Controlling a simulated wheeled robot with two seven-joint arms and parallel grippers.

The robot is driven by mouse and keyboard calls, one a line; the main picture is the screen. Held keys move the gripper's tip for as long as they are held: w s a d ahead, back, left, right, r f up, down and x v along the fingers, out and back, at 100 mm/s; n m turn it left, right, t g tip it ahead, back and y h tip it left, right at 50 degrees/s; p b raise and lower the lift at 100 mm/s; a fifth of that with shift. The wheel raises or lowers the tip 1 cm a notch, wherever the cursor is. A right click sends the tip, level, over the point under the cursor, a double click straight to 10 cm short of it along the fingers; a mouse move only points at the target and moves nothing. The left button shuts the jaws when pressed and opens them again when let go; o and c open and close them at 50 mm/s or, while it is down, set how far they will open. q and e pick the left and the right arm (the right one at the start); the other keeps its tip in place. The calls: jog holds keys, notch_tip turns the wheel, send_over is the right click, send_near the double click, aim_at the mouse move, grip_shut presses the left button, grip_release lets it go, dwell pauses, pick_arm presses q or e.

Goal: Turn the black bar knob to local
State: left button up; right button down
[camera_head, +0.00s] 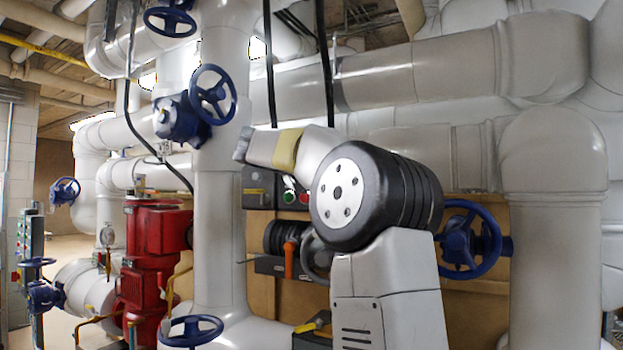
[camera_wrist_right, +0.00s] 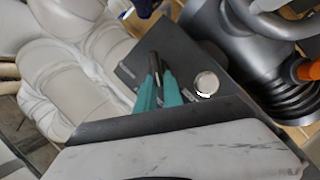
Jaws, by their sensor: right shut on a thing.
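A dark control box (camera_head: 257,182) with a green button (camera_head: 289,183) and a red button (camera_head: 304,197) is on the tan board behind my right arm in the head view. My arm covers part of it. In the right wrist view the dark panel (camera_wrist_right: 200,50) carries a round pale button (camera_wrist_right: 206,83). There my right gripper (camera_wrist_right: 158,72) has its teal fingers close together at the panel, left of that button. They are shut on the black bar knob (camera_wrist_right: 154,60), which is mostly hidden between them. The knob's setting and labels cannot be read. My left gripper is not in view.
Thick white pipes surround the box. A blue handwheel (camera_head: 212,94) is at upper left and another (camera_head: 468,239) at right. A red pump (camera_head: 157,245) stands at left. An orange lever (camera_head: 290,259) is below the box.

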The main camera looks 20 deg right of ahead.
jog(key=shift+f+n, duration=0.2)
jog(key=shift+n, duration=0.1)
dwell(0.4)
jog(key=c, duration=1.5)
grip_release()
jog(key=shift+d, duration=0.15)
jog(key=shift+r, duration=0.1)
jog(key=v, duration=0.8)
jog(key=shift+w, duration=0.15)
